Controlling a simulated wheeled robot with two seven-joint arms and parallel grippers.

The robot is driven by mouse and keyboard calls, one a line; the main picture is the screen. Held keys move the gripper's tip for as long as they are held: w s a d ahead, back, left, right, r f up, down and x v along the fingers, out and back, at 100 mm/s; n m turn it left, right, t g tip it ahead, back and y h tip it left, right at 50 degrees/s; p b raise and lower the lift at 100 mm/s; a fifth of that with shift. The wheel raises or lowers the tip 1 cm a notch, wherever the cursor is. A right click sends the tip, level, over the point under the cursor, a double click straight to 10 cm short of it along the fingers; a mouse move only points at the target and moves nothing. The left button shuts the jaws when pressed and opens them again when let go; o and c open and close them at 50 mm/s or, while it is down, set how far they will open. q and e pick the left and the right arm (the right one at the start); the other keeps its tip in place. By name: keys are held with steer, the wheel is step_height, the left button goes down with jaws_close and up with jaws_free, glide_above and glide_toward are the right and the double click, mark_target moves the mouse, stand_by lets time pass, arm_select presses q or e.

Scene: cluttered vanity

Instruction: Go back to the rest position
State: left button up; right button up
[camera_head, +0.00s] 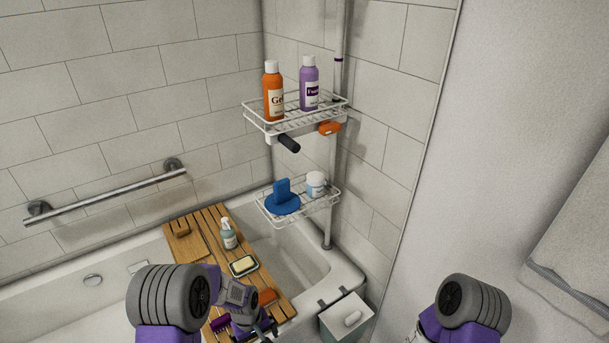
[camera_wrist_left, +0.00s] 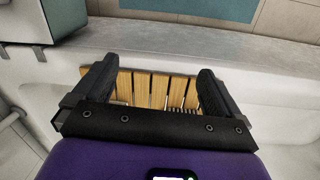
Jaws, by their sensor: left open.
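My left gripper (camera_head: 262,329) is low in the head view, by the near end of the wooden bath tray (camera_head: 205,238). In the left wrist view the left gripper (camera_wrist_left: 153,84) has its two black fingers wide apart, with nothing between them. The tray's slats (camera_wrist_left: 150,88) show beyond the fingers. My right arm comes in at the lower right of the head view, and its gripper is not clearly visible there.
The tray spans the tub and holds a pump bottle (camera_head: 228,234), a soap dish (camera_head: 243,266) and an orange-brown block (camera_head: 267,296). A corner rack (camera_head: 262,124) holds orange (camera_head: 273,92) and purple (camera_head: 309,84) bottles. A lidded bin (camera_head: 346,317) stands beside the tub.

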arm_select(q)
steer(key=s+d+f+m+h, duration=0.1)
steer(key=s+d+f, duration=0.1)
steer(key=s, duration=0.6)
steer(key=s+d+f+m+h+p, duration=0.1)
steer(key=s+f, duration=0.3)
steer(key=s, duration=0.5)
steer(key=shift+s+d+f+m+t+h, duration=0.15)
steer(key=shift+d+f+m+t+h, duration=0.2)
steer(key=shift+m+h, duration=0.2)
